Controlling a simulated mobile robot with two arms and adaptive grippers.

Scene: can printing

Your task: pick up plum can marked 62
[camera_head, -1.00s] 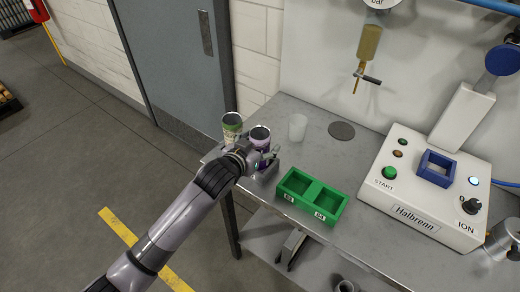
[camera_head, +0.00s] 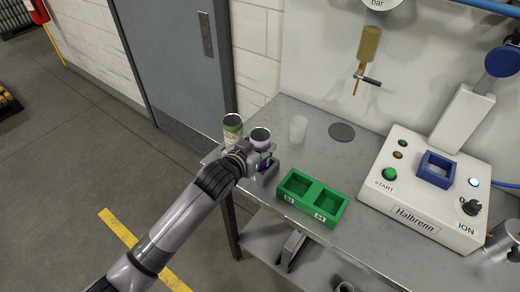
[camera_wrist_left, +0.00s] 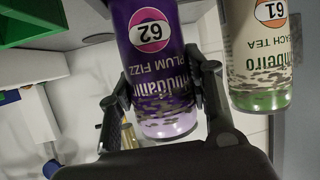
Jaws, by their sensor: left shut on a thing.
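The purple plum can marked 62 (camera_wrist_left: 155,65) fills the middle of the left wrist view, its "PLUM FIZZ" label upside down there. In the head view the plum can (camera_head: 260,138) is at the table's left end, partly hidden by my gripper. My left gripper (camera_head: 262,162) has its fingers on both sides of this can and is shut on it. I cannot tell whether the can is off the table. A cream and green peach tea can marked 61 (camera_wrist_left: 258,50) stands beside it, apart from the fingers; it also shows in the head view (camera_head: 232,128).
A green two-pocket tray (camera_head: 312,197) lies right of the cans near the front edge. A clear cup (camera_head: 298,128) and a dark disc (camera_head: 341,131) are behind. A white machine (camera_head: 425,190) with a blue square holder (camera_head: 436,168) stands at right.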

